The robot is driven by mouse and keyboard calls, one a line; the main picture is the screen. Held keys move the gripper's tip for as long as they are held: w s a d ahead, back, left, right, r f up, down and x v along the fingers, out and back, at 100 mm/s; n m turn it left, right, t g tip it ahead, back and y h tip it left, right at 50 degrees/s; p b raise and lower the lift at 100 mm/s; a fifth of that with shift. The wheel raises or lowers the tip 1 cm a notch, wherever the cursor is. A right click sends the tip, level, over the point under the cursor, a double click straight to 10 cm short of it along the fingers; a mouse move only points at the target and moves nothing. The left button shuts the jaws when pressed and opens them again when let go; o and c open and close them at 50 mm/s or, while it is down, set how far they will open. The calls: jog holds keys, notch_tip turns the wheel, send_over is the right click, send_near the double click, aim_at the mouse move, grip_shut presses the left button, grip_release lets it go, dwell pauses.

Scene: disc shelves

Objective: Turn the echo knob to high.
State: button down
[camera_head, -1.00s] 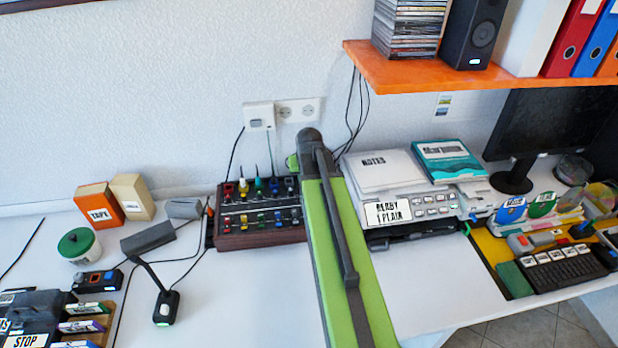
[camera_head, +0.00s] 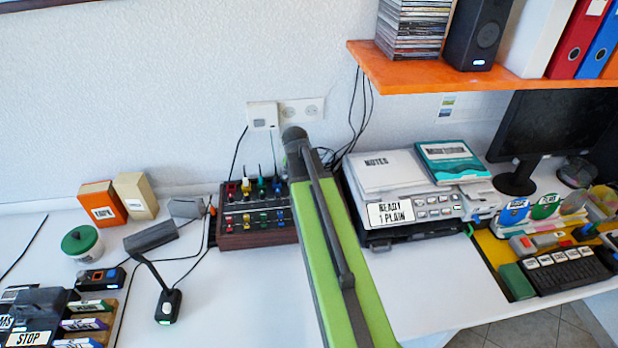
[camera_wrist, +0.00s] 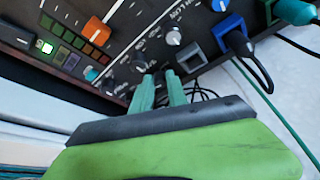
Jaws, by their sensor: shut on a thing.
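The dark control box (camera_head: 258,240) with rows of coloured knobs and plugs stands on the desk against the wall. My green arm covers its right side in the head view, and my gripper is hidden there. In the wrist view my gripper's two green fingers (camera_wrist: 160,80) are closed together at the panel, on a small dark knob (camera_wrist: 158,72) mostly hidden between the tips. Other knobs beside it are a dark one (camera_wrist: 140,62) and a pale one (camera_wrist: 173,36). The small panel lettering is too blurred to tell which knob is the echo knob.
An orange slider (camera_wrist: 96,30) is on the panel's left. A printer (camera_head: 410,208) stands right of my arm. An orange shelf (camera_head: 440,78) overhangs at upper right.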

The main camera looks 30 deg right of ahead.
jog(key=shift+s+d, duration=0.15)
jog(key=shift+d, duration=0.05)
jog(key=c, duration=1.6)
grip_release()
jog(key=shift+a+r, duration=0.1)
jog(key=p+v, duration=1.6)
jog(key=v, duration=0.1)
jog(key=shift+a+r, duration=0.1)
